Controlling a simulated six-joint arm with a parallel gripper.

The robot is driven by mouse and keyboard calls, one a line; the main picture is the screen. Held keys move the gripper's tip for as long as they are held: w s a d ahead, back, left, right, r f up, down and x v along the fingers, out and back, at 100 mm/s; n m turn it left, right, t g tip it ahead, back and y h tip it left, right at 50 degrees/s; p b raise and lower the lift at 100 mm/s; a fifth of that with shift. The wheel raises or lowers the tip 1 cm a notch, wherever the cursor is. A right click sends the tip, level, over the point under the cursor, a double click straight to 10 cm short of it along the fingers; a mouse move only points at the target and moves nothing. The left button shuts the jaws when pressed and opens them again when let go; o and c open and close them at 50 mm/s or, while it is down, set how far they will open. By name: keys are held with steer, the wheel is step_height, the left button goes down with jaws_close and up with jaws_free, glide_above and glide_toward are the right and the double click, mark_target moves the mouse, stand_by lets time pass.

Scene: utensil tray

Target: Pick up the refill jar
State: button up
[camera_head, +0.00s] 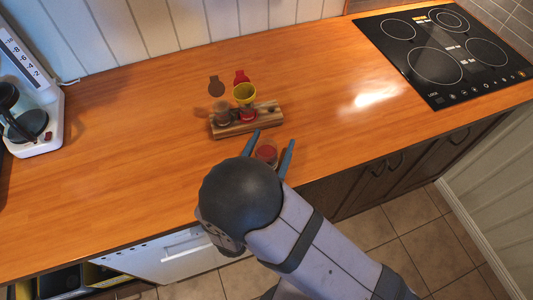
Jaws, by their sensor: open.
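A small jar with a reddish top (266,153) stands near the counter's front edge. I take it for the refill jar, but no label is readable. My gripper (274,138) is open, with its two blue-grey fingers on either side of this jar. I cannot tell whether either finger touches it. The jar's lower part is hidden by my gripper and arm.
A coffee maker (30,115) stands left, a black cooktop (445,50) right.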

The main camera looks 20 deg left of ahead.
steer(key=c, duration=1.3)
steer(key=shift+r, duration=0.2)
steer(key=shift+r+b, duration=0.3)
steer(key=shift+r, duration=4.55)
steer(key=shift+a, duration=0.1)
steer(key=shift+w+a+r+m+h+p, duration=0.35)
steer(key=shift+w+a+r+p, duration=0.5)
steer(key=shift+w+a+p, duration=1.45)
steer(key=shift+w+a+r+m+h+p, duration=0.2)
steer(key=shift+w+a+r+m+p, duration=0.45)
steer(key=shift+a+p, duration=1.85)
steer(key=shift+w+a+r+m+h+p, duration=0.3)
steer(key=shift+w+a+r+p, duration=1)
steer(key=shift+a, duration=2.35)
steer(key=shift+w+f, duration=0.2)
steer(key=shift+f, duration=0.05)
